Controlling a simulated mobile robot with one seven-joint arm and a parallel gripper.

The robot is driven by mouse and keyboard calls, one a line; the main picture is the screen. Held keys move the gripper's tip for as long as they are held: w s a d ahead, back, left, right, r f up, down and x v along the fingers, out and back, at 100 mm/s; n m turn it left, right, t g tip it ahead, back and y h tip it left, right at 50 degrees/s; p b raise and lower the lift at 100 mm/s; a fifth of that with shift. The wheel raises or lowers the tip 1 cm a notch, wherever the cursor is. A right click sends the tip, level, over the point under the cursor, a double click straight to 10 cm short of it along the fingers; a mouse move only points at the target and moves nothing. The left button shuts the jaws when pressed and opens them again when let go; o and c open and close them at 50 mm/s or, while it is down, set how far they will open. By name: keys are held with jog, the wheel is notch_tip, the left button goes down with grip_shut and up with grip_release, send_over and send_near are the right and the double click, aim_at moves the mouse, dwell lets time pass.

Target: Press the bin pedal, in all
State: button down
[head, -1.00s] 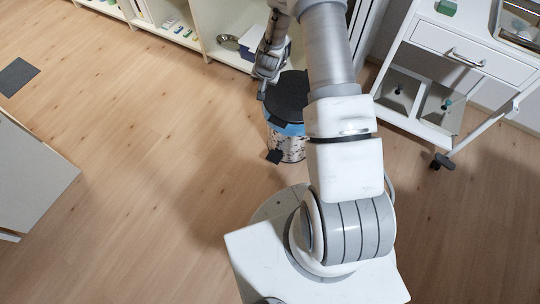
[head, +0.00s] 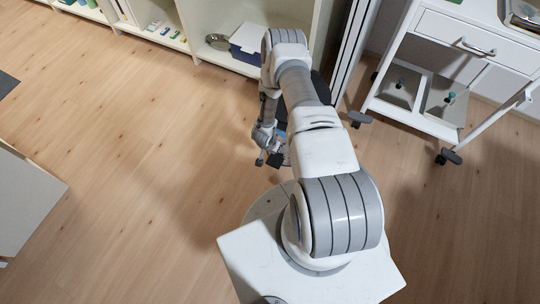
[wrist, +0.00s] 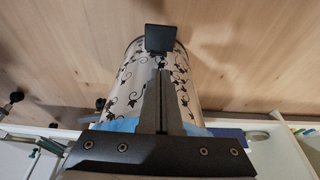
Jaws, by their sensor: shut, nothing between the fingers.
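The bin is mostly hidden behind my arm in the head view. In the wrist view its pale body (wrist: 128,82) has a dark vine pattern, with blue lining at the rim (wrist: 120,125). Its flat black pedal (wrist: 160,37) juts out at the bin's foot; it also shows as a dark patch in the head view (head: 275,159). My gripper (wrist: 161,64) is shut and empty, its fingers pointing at the pedal along the bin's front. The fingertips appear just short of the pedal in the picture; I cannot tell whether they touch. In the head view my gripper (head: 261,160) is low beside the pedal.
A white shelf unit (head: 197,35) with a blue-and-white box (head: 246,43) stands behind the bin. A white wheeled cart (head: 455,50) stands at the right. A pale cabinet (head: 25,205) is at the left edge. The wooden floor (head: 130,150) left of the bin is clear.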

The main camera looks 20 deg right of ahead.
aim_at(275, 161)
jog(key=shift+f, duration=0.55)
jog(key=b+x, duration=0.2)
jog(key=x, duration=0.2)
jog(key=b+x, duration=0.2)
jog(key=x, duration=0.2)
jog(key=b+x, duration=0.2)
jog(key=x, duration=0.2)
jog(key=shift+s+a+f, duration=0.2)
jog(key=shift+a+f, duration=0.05)
jog(key=shift+f, duration=0.75)
jog(key=shift+f+b, duration=0.1)
jog(key=shift+b, duration=0.2)
